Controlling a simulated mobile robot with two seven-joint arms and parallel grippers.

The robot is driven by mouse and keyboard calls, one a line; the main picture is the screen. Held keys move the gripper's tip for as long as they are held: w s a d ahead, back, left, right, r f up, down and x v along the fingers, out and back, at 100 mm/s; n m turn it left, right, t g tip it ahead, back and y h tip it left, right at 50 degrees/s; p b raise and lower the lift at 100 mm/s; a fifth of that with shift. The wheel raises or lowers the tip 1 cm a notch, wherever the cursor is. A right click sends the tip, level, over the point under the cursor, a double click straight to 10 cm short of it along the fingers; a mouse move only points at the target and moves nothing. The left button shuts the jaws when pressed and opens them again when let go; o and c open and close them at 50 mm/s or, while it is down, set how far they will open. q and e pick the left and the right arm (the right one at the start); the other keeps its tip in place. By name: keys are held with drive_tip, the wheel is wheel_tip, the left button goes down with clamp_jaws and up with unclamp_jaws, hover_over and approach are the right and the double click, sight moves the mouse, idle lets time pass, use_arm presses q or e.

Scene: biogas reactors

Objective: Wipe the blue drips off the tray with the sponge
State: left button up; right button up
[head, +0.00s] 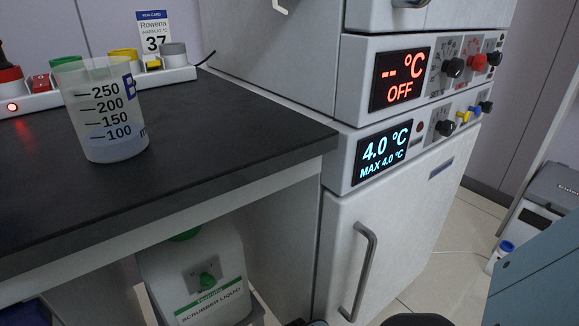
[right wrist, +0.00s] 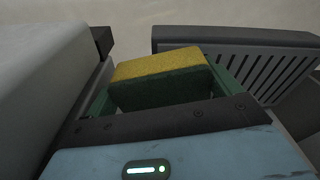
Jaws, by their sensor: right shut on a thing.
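A sponge (right wrist: 160,78), yellow on top and dark green below, shows in the right wrist view. My right gripper (right wrist: 158,92) is shut on it, with a green finger at each side. The head view does not show the sponge or the right gripper clearly. My left gripper is in neither view. I cannot make out any blue drips. A white container (head: 205,275) labelled scrubber liquid stands under the bench at the bottom of the head view. A grey edge shows at its lower right; I cannot tell if it belongs to the tray.
A beaker (head: 103,115) with pale liquid stands on the dark bench top (head: 220,120). A power strip (head: 110,85) lies behind it. A cabinet (head: 385,215) with a handle and 4.0 °C display stands right of the bench. Tiled floor (head: 455,245) shows farther right. A slatted grey object (right wrist: 250,50) is beside the sponge.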

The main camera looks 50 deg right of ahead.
wheel_tip(320, 180, up, 4)
drive_tip(key=p, duration=0.2)
drive_tip(key=shift+p, duration=0.3)
drive_tip(key=shift+r, duration=0.25)
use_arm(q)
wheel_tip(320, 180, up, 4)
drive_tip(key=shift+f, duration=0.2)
use_arm(e)
drive_tip(key=shift+r+p, duration=1.3)
drive_tip(key=shift+r, duration=0.25)
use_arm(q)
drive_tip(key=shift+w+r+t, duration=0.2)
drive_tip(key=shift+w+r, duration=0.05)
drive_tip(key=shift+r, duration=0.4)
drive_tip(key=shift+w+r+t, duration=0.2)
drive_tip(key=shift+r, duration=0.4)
use_arm(e)
drive_tip(key=shift+f, duration=0.1)
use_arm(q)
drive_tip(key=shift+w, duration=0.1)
